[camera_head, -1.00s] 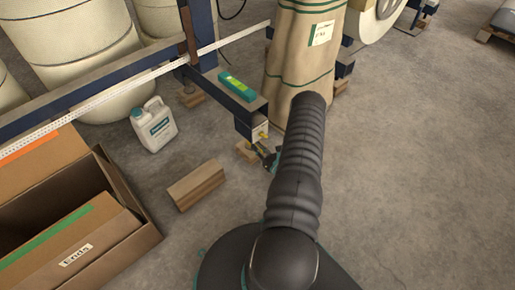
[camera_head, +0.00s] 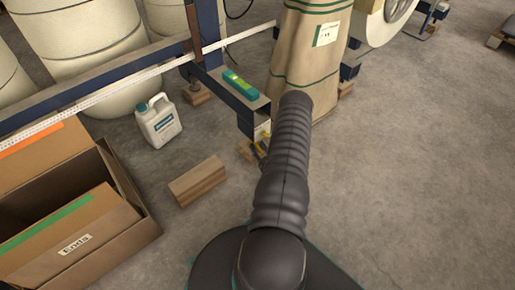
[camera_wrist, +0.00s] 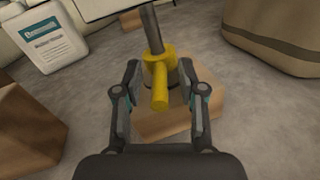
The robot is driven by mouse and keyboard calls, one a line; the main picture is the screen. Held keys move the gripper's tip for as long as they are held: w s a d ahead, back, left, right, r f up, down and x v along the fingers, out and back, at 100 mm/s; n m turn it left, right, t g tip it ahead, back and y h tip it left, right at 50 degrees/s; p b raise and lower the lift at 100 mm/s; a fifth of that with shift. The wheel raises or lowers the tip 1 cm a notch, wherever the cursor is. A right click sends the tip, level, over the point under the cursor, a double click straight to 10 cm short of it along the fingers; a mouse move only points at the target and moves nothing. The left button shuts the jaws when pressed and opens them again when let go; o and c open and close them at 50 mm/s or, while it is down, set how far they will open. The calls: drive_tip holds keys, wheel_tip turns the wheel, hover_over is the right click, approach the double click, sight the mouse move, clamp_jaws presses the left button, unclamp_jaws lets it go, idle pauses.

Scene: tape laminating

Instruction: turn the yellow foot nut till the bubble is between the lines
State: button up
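The yellow foot nut (camera_wrist: 158,70) sits on a grey threaded rod (camera_wrist: 153,28), with a stubby yellow handle pointing toward me in the wrist view. The foot stands over a wooden block (camera_wrist: 180,118). My gripper (camera_wrist: 158,76) is open, with one finger on each side of the nut and narrow gaps visible. In the head view, my arm hides most of the gripper and foot. A green level (camera_head: 239,86) lies on the blue beam above the foot. Its yellow-green vial shows, but the bubble is too small to read.
A white jug (camera_head: 157,124) and a loose wooden block (camera_head: 197,180) stand left of the foot. A cardboard box (camera_head: 133,211) is at lower left. A tall brown wrapped sack (camera_head: 308,55) stands close behind my arm. The floor to the right is clear.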

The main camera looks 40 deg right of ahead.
drive_tip(key=v, duration=1.2)
drive_tip(key=shift+r, duration=0.1)
idle(0.4)
